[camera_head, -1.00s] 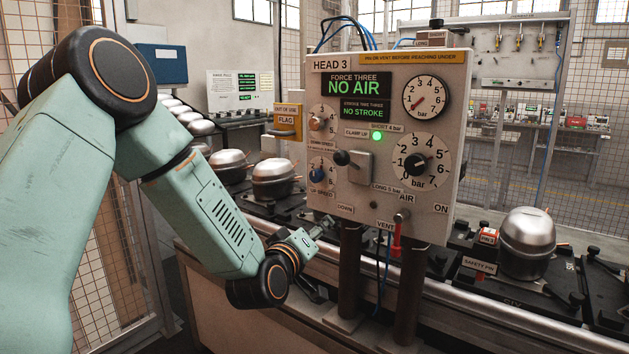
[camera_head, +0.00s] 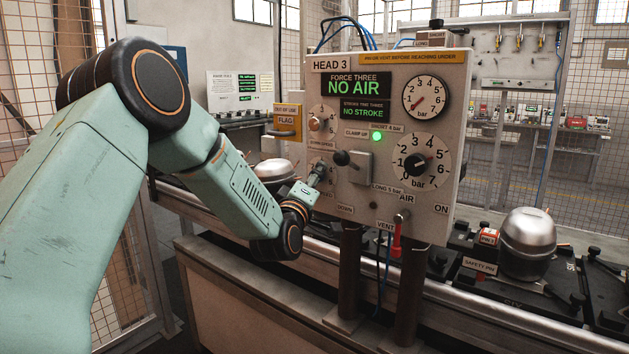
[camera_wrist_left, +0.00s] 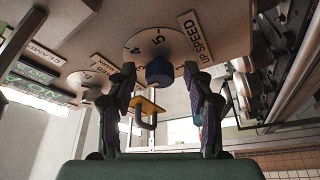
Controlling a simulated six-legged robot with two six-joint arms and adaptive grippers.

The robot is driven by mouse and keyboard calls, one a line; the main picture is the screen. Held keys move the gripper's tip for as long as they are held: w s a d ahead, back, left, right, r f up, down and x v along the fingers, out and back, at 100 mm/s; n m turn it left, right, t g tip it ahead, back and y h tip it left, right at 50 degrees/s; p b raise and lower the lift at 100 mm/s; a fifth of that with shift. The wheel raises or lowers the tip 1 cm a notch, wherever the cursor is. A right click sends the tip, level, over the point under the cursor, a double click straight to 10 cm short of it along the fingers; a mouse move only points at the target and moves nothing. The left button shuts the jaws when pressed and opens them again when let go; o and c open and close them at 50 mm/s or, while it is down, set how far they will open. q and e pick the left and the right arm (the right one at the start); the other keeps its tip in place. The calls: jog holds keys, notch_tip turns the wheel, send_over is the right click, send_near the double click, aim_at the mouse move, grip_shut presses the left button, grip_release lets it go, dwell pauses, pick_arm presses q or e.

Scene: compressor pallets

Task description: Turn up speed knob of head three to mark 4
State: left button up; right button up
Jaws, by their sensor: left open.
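The Head 3 panel (camera_head: 396,80) stands upright in the head view. The blue up speed knob (camera_wrist_left: 160,72) shows in the left wrist view, on a round white dial plate (camera_wrist_left: 138,50) with 4 and 5 readable, beside the UP SPEED label (camera_wrist_left: 195,38). My left gripper (camera_wrist_left: 160,74) is open, its two fingers on either side of the knob. I cannot tell whether they touch it. In the head view the left gripper (camera_head: 317,173) is at the panel's lower left and hides the knob. My right gripper is not in view.
The down speed knob (camera_head: 315,124) sits above, and a black lever (camera_head: 342,158) projects just right of my gripper. A red-handled vent valve (camera_head: 396,243) hangs under the panel. A metal compressor (camera_head: 527,243) stands right.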

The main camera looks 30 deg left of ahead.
pick_arm(q)
jog(key=shift+w+r, duration=0.1)
grip_shut()
dwell(0.6)
jog(key=shift+a+m, duration=0.1)
jog(key=shift+m, duration=0.3)
jog(key=shift+a+m+t+h+b, duration=0.1)
jog(key=shift+m+t+h+b, duration=0.3)
jog(key=shift+m+h, duration=1.45)
jog(key=shift+a+m+t+h+b, duration=0.1)
jog(key=shift+m+t+h, duration=0.4)
jog(key=shift+m, duration=2.65)
jog(key=shift+m+t+h+b, duration=0.2)
jog(key=shift+m+t+h, duration=0.65)
jog(key=shift+m, duration=1.65)
jog(key=shift+m+g, duration=0.25)
jog(key=shift+m, duration=0.05)
